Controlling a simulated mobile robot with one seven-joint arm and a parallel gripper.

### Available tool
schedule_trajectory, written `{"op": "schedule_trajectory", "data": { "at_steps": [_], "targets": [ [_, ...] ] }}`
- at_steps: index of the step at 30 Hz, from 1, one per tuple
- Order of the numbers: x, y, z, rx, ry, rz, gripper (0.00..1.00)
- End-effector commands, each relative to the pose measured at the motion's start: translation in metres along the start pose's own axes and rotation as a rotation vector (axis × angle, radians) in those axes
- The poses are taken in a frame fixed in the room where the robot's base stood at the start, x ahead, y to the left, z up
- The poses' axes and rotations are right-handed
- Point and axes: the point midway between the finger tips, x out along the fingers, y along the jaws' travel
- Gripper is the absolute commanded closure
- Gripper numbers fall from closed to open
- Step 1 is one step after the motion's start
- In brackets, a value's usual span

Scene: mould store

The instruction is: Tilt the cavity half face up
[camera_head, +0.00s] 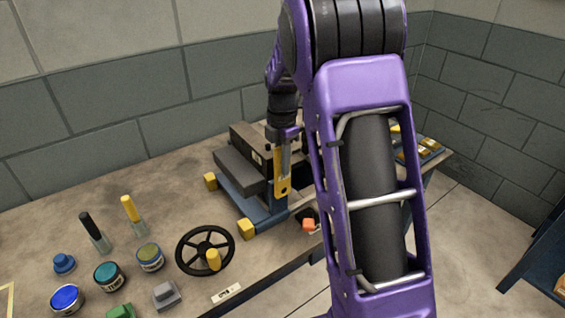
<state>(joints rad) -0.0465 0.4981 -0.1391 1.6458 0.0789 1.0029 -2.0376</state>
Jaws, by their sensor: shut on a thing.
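A mould tilting stand with a blue frame (267,215) and yellow end blocks stands on the bench at the centre. It carries a grey block (238,171) with a darker block (249,141) behind it. I cannot tell which is the cavity half, and my arm hides the stand's right side. My gripper (284,150) points down at the stand's right side. It appears shut on the top of an upright yellow bar (282,172) with a hole near its lower end. The fingertips are too small to see clearly.
A black handwheel (205,250) with a yellow knob lies in front of the stand. Several tins, such as a blue one (67,299), and two handled tools (95,232) stand at left. An orange piece (309,224) is near the front edge. The back left of the bench (60,215) is clear.

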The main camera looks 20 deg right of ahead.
Motion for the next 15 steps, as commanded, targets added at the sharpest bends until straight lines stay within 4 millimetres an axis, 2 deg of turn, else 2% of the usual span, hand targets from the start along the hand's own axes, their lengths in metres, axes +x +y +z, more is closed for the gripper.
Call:
{"op": "schedule_trajectory", "data": {
  "at_steps": [15],
  "targets": [
    [-0.0007,0.0013,-0.0069,-0.004,-0.060,0.004,1.00]
  ]
}}
